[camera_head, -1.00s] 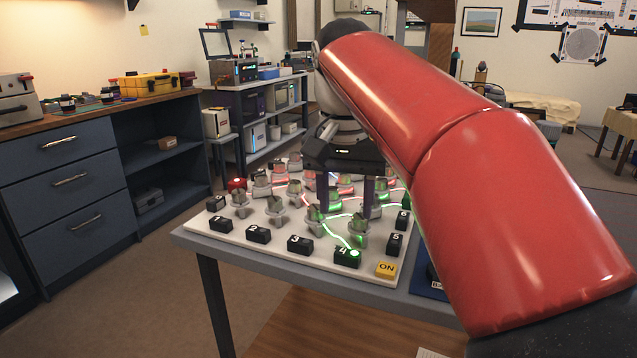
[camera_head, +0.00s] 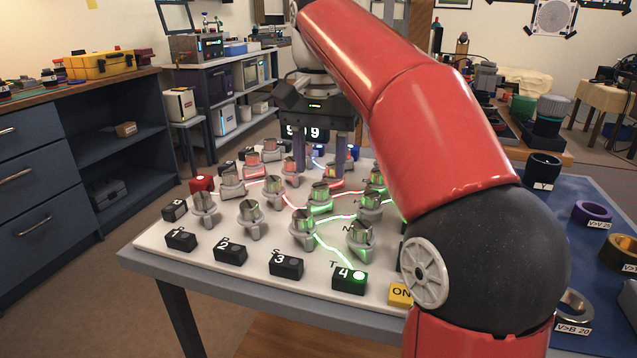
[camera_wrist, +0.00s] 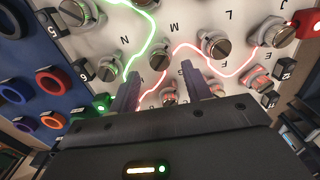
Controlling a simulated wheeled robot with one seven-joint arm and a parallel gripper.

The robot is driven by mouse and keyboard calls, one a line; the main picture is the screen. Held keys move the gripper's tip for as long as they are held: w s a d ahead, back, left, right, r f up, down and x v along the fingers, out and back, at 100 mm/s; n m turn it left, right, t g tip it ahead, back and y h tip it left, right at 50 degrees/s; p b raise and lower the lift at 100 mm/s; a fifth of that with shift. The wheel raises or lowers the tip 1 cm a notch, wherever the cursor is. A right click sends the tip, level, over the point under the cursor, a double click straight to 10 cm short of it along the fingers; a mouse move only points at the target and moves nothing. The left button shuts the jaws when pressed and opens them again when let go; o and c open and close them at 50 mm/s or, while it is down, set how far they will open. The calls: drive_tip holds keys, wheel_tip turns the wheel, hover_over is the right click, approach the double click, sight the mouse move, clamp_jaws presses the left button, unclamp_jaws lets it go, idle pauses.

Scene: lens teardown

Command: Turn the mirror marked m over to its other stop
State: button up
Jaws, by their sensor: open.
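The mirror marked m (camera_head: 320,197) is a silver knob on a pale base in the second row from the front of the white board. In the wrist view the same mirror (camera_wrist: 160,55) lies just beyond my fingertips, with the letter M printed close by. My gripper (camera_head: 322,170) is open and points down over the board, slightly behind mirror m, with nothing between its fingers. In the wrist view its two dark fingers (camera_wrist: 158,80) stand apart, short of the knob and not visibly touching it. The exact angle of the mirror's face is hard to tell.
Similar mirrors stand close around, such as the front-row one (camera_head: 303,228). Red and green light lines run between them. Numbered black blocks (camera_head: 286,264) and a yellow ON block (camera_head: 400,294) edge the board. A blue mat (camera_head: 590,190) with rings lies at the right.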

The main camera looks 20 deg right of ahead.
sight(320, 186)
drive_tip(key=shift+f+b, duration=0.4)
drive_tip(key=shift+f, duration=1.45)
drive_tip(key=c, duration=1)
